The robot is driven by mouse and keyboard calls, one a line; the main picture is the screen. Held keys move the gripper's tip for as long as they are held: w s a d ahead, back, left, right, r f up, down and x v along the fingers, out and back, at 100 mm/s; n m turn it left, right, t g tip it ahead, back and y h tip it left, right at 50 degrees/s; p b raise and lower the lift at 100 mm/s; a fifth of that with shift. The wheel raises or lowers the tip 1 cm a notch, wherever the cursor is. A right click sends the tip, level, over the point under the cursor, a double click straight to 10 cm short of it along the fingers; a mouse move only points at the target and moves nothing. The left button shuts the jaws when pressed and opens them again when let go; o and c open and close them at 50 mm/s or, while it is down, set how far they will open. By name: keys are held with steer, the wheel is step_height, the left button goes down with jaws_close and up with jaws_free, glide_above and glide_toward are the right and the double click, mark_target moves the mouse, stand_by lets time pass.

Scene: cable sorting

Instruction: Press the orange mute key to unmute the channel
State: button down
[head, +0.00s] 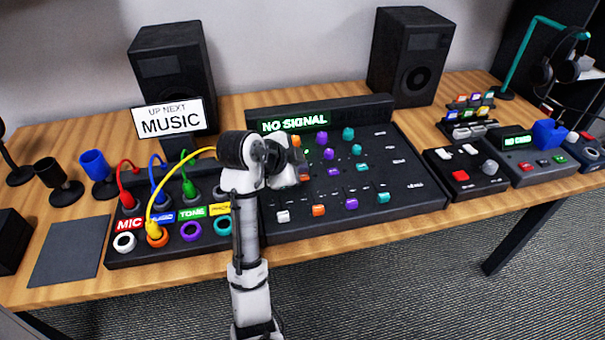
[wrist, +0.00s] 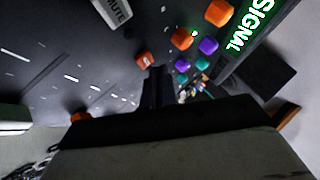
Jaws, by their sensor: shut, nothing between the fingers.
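The orange mute key (wrist: 144,60) is a small block on the dark mixer, just left of my fingertips in the wrist view. Part of what looks like the same key (head: 304,178) shows beside my gripper (head: 296,165) in the head view. My gripper (wrist: 158,74) is shut and empty, pointing down at the mixer close to the key. I cannot tell whether the tips touch the key. A pale label reading MUTE (wrist: 112,12) lies near it. The mixer's display (head: 294,123) reads NO SIGNAL in green.
The mixer (head: 405,185) carries several orange, purple and teal knobs and fader caps. A patch box (head: 118,255) with coloured cables stands to the left. A yellow cable (head: 165,185) arches up beside my wrist. A box with a red button (head: 468,180) stands to the right.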

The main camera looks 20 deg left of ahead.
steer(key=shift+r+p, duration=2.35)
steer(key=shift+r, duration=0.7)
